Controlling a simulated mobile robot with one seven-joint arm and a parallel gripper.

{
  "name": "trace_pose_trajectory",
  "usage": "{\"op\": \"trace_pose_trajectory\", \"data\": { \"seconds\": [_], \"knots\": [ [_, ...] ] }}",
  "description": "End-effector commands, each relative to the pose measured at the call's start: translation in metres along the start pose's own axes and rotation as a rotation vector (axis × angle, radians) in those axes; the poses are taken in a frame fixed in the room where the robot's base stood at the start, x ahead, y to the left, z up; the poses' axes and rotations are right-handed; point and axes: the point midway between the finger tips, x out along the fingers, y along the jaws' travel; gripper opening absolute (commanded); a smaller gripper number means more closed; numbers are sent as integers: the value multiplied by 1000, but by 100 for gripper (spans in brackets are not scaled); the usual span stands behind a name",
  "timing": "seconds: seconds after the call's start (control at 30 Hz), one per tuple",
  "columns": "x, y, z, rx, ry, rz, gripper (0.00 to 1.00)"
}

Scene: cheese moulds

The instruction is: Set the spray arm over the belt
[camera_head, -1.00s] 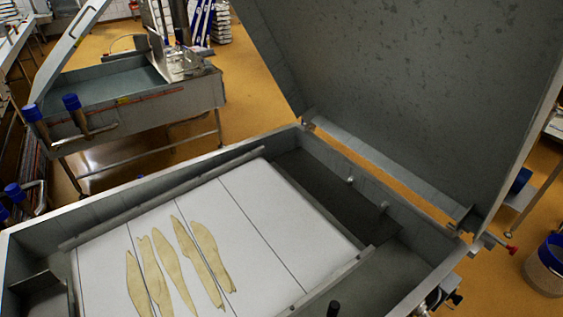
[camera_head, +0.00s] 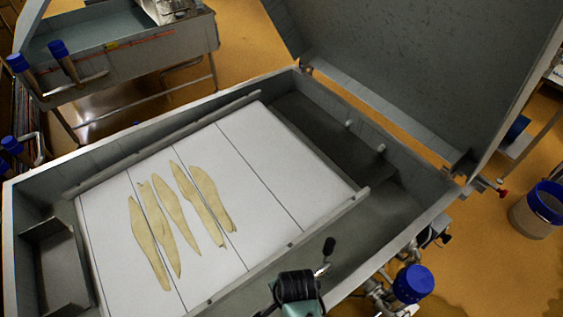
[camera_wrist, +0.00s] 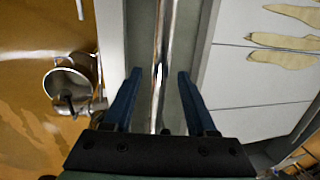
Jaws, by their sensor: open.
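The white belt (camera_head: 268,165) lies in the open grey tub, with several flat beige pieces on its left half. It also shows at the right of the wrist view (camera_wrist: 235,92). In the wrist view my gripper (camera_wrist: 159,72) is open, its two blue fingers apart on either side of a long shiny metal tube (camera_wrist: 166,30). The tube runs along the tub's side, beside the belt. It looks like the spray arm, but I cannot tell for sure, nor whether the fingers touch it. In the head view I cannot make out the fingers or the tube clearly.
The raised grey lid (camera_head: 410,60) stands open behind the tub. A blue-rimmed bucket (camera_head: 540,208) stands on the floor at right. A blue-capped fitting (camera_head: 413,284) is by the tub's near right side. A second basin (camera_head: 125,45) stands at back left.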

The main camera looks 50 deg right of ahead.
Motion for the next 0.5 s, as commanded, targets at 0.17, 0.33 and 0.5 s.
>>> {"op": "trace_pose_trajectory", "data": {
  "seconds": [0.17,0.33,0.5],
  "knots": [
    [3,0,0,0,0,-1,57],
    [3,0,0,0,1,-1,55],
    [2,0,0,0,0,-1,25]
  ]
}}
